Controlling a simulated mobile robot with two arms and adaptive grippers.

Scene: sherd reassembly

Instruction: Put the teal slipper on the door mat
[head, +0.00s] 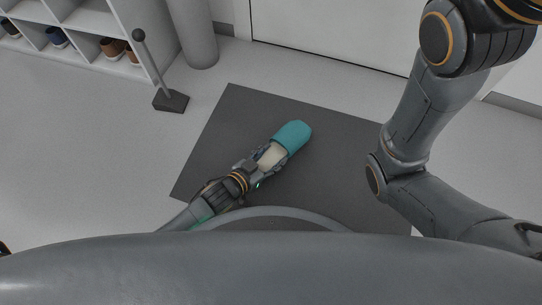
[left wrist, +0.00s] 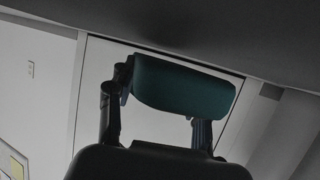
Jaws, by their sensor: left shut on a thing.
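The teal slipper (head: 293,135) has a teal toe and a pale insole. In the head view it is over the dark grey door mat (head: 235,105), toe pointing to the upper right. My left gripper (head: 262,162) is shut on the slipper near its open heel end. The left wrist view shows the teal slipper (left wrist: 182,88) between the two fingers. Whether the slipper touches the mat or is held above it I cannot tell. My right arm shows at the right of the head view, but its gripper is not visible.
A white shoe shelf (head: 88,50) with several shoes stands at the upper left. A thin post with a ball top and a dark square base (head: 171,101) stands left of the mat. A grey cylinder (head: 198,35) and a white door (head: 330,32) are behind the mat.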

